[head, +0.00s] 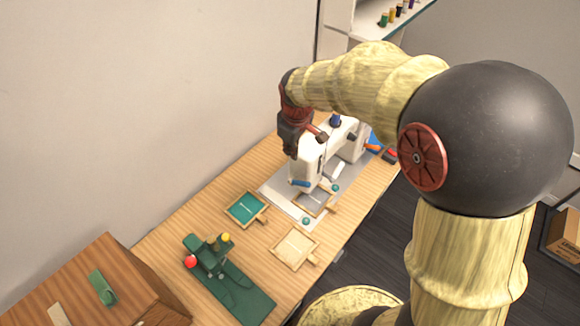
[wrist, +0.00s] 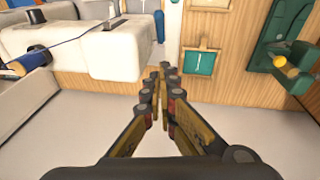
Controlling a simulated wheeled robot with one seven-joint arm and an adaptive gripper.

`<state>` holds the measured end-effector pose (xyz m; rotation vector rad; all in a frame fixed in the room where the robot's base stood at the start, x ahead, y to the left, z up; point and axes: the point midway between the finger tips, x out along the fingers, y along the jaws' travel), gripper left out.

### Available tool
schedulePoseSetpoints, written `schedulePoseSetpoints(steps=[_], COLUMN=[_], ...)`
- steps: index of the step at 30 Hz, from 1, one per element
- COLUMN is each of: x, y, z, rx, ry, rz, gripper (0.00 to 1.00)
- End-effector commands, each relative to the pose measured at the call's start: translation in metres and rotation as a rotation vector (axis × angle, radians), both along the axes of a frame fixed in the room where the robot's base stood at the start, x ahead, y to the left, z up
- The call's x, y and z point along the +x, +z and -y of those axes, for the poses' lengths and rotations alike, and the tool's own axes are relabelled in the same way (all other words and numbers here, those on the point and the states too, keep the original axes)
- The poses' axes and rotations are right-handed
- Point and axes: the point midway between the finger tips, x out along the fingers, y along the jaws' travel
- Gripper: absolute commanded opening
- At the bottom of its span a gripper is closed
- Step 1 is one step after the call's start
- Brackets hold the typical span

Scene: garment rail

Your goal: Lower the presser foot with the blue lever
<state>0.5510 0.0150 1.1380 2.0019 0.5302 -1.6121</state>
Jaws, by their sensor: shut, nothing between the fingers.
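The white sewing machine (head: 306,165) stands on the wooden table. The blue lever (head: 300,183) is low on the near end of its head. The lever also shows at the top of the wrist view (wrist: 160,25), beyond my fingertips and slightly left of them. My gripper (wrist: 163,72) is shut and empty, with its fingertips together. In the head view my gripper (head: 290,148) hangs near the wall side of the machine head, apart from the lever. The presser foot is too small or hidden to make out.
A blue spool (head: 335,120) sits on top of the machine. A green-filled wooden tray (head: 246,209), a pale tray (head: 294,248) and a green stand with red and yellow balls (head: 212,254) are nearer. A wooden box (head: 95,285) is at front left.

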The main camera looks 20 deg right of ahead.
Motion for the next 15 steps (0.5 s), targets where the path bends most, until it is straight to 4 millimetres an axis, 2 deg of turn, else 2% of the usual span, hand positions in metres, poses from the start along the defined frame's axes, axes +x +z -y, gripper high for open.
schedulePoseSetpoints(steps=[5,15], x=[0.0011,0.0006], y=[-0.0001,-0.0002], z=[0.0002,0.0002], rx=[-0.013,-0.014], ry=[0.059,0.063], rz=[0.007,0.005], gripper=[0.00,0.00])
